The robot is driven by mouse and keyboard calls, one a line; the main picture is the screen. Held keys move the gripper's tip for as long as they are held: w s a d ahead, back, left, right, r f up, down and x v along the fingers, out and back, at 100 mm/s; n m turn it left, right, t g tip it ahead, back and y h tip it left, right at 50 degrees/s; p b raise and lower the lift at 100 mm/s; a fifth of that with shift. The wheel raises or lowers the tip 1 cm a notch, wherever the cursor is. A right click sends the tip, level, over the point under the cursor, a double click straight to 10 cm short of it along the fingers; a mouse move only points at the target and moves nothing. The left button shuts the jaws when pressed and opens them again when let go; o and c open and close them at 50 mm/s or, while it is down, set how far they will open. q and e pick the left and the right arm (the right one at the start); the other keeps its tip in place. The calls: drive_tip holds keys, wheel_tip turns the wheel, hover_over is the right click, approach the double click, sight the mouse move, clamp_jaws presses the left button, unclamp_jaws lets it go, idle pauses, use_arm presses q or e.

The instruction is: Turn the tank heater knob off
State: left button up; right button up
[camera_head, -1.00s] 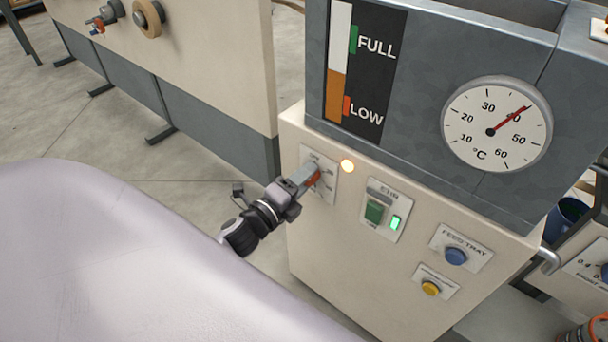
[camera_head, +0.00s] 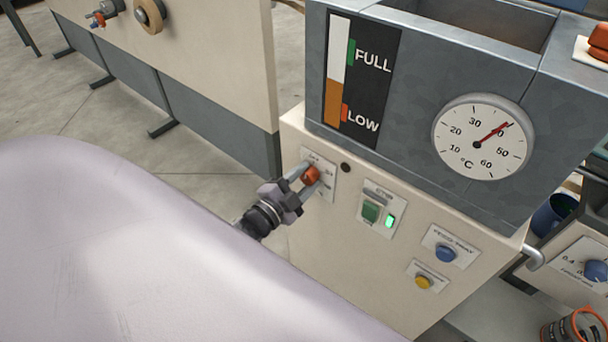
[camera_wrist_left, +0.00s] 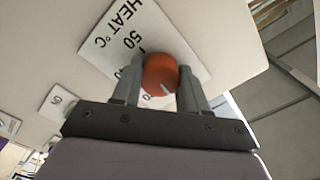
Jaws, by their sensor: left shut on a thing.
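The tank heater knob (camera_head: 311,175) is a round orange-red knob on a white scale plate (camera_head: 320,193) at the machine's upper left front. In the left wrist view the knob (camera_wrist_left: 160,72) carries a pale pointer line, and its plate (camera_wrist_left: 130,32) reads "HEAT °C" with 50 visible; part of the scale is hidden by the fingers. My left gripper (camera_head: 307,178) has one finger on each side of the knob, shut on it; it also shows in the left wrist view (camera_wrist_left: 160,84). A small lamp (camera_head: 346,167) beside the plate is dark. My right gripper is not in view.
A green switch (camera_head: 371,212) with a lit green lamp sits right of the knob, with blue (camera_head: 446,254) and yellow (camera_head: 424,282) buttons lower right. The grey tank above has a level strip and a temperature dial (camera_head: 482,137).

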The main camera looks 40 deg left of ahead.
use_arm(q)
drive_tip(key=shift+n, duration=0.6)
drive_tip(key=o, duration=1.1)
drive_tip(key=shift+c, duration=0.2)
drive_tip(key=shift+s, duration=0.1)
drive_tip(key=s, duration=0.7)
drive_tip(key=shift+a+p, duration=0.3)
drive_tip(key=shift+p, duration=0.15)
